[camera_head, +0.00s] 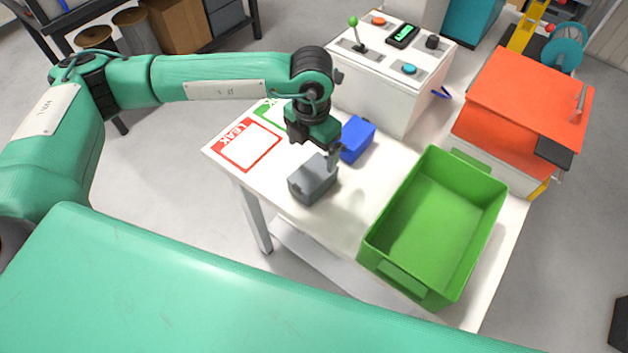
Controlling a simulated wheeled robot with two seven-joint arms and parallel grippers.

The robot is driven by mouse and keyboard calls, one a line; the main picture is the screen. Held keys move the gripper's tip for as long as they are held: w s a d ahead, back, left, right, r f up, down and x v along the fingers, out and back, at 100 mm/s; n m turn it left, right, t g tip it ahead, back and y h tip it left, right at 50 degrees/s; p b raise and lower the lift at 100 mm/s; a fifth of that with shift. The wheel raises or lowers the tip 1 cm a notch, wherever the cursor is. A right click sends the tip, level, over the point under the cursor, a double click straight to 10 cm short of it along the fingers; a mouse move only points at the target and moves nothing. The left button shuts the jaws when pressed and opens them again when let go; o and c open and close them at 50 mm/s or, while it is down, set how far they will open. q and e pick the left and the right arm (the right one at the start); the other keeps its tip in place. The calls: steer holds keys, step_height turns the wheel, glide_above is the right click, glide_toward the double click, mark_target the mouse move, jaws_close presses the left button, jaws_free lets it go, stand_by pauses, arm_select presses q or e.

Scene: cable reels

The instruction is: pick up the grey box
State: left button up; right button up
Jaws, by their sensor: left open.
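The grey box (311,183) stands on the white table (345,222) near its front left edge. My left gripper (331,160) reaches down from above, with its fingers at the back right top of the grey box. It is open; a finger shows in front of the box's far edge, and I cannot tell whether it touches. The other finger is not clearly visible. My right gripper is not in view.
A blue box (356,138) sits just behind the grey box, close to the gripper. An empty green crate (433,226) stands to the right. A white control panel (378,85) is behind. A red-framed "LEAK" card (247,144) lies at the left. An orange-lidded case (522,108) stands at the back right.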

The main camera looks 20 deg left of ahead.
mark_target(313, 173)
arm_select(q)
step_height(313, 173, down, 6)
steer(key=shift+d+f+p, duration=0.1)
steer(key=shift+f+p, duration=0.05)
steer(key=shift+p, duration=0.35)
step_height(313, 173, down, 4)
steer(key=shift+w+f+p, duration=0.1)
steer(key=shift+p, duration=0.85)
steer(key=shift+f, duration=0.6)
steer(key=c, duration=1.1)
steer(key=shift+c, duration=0.2)
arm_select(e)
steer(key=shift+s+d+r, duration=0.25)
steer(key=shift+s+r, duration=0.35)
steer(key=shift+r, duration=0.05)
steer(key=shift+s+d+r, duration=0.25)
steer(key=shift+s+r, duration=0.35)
arm_select(q)
steer(key=shift+r, duration=0.1)
